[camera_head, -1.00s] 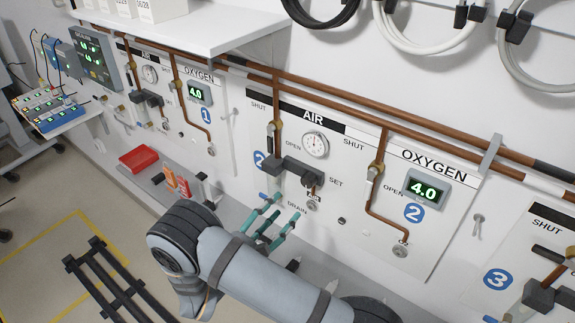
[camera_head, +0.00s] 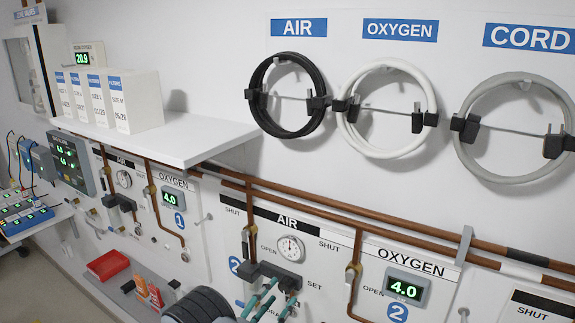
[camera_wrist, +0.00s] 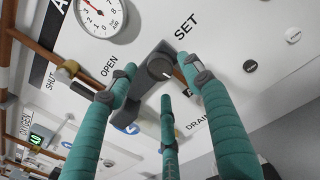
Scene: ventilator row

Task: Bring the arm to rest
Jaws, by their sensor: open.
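My gripper (camera_head: 264,298) has teal fingers and shows at the bottom of the head view, just below the dark air regulator (camera_head: 281,276) of panel 2. My dark wrist joint is cut off by the bottom edge. In the wrist view my gripper (camera_wrist: 160,80) has its fingers spread, with nothing held between them. The grey regulator (camera_wrist: 150,75) shows behind and between the fingertips; I cannot tell whether they touch it.
The air gauge (camera_head: 291,248) and oxygen display (camera_head: 406,290) are on the wall nearby. Copper pipes (camera_head: 330,226) run above them. A white shelf (camera_head: 190,145) juts out with boxes. A red tray (camera_head: 108,264) lies at lower left. Hose coils (camera_head: 388,148) hang higher up.

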